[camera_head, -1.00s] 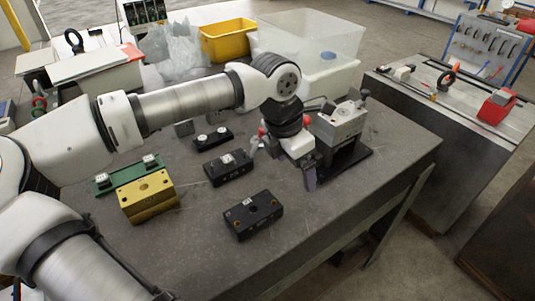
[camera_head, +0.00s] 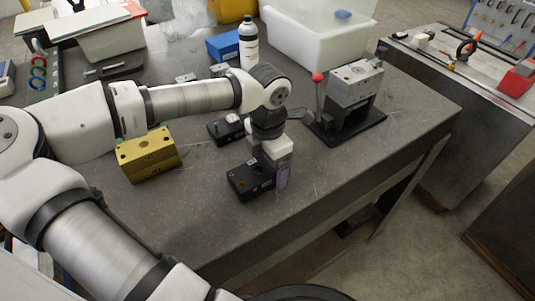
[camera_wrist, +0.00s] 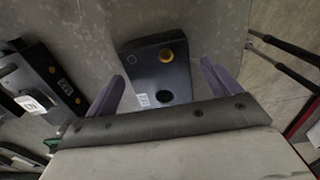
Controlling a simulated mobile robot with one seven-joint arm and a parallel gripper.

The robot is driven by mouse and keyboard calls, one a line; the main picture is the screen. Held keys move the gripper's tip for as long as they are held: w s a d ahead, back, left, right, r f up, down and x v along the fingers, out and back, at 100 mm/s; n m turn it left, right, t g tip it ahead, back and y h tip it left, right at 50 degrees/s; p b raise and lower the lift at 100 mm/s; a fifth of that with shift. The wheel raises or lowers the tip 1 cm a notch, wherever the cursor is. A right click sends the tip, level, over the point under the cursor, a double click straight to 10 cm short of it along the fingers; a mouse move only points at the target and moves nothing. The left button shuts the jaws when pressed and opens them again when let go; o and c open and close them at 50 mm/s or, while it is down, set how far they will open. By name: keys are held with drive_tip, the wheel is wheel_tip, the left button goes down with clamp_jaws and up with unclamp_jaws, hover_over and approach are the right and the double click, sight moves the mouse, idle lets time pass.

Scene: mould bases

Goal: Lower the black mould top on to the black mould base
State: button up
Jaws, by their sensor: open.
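A black block (camera_head: 243,184) with a brass-ringed hole lies near the table's front edge. It also shows in the wrist view (camera_wrist: 158,70), with a dark round hole and a small white label. A second black block (camera_head: 222,131) lies behind it, partly hidden by my arm, and shows at the left of the wrist view (camera_wrist: 48,82). I cannot tell surely which is the mould top and which the mould base. My gripper (camera_wrist: 163,78) is open and empty. It points down over the front block, which appears between its purple-grey fingers, with no visible grip.
A gold block (camera_head: 148,155) sits left of the black blocks. A grey press (camera_head: 352,88) with a red-knobbed lever stands at the right on a black plate. A bottle (camera_head: 248,48), blue box (camera_head: 222,46) and white tub (camera_head: 312,45) are behind. The front tabletop is clear.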

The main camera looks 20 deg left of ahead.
drive_tip(key=shift+f, duration=0.85)
drive_tip(key=c, duration=1.7)
drive_tip(key=shift+r, duration=0.1)
drive_tip(key=shift+r, duration=0.1)
drive_tip(key=shift+r+p, duration=0.3)
drive_tip(key=shift+r, duration=1.05)
drive_tip(key=shift+w, duration=0.1)
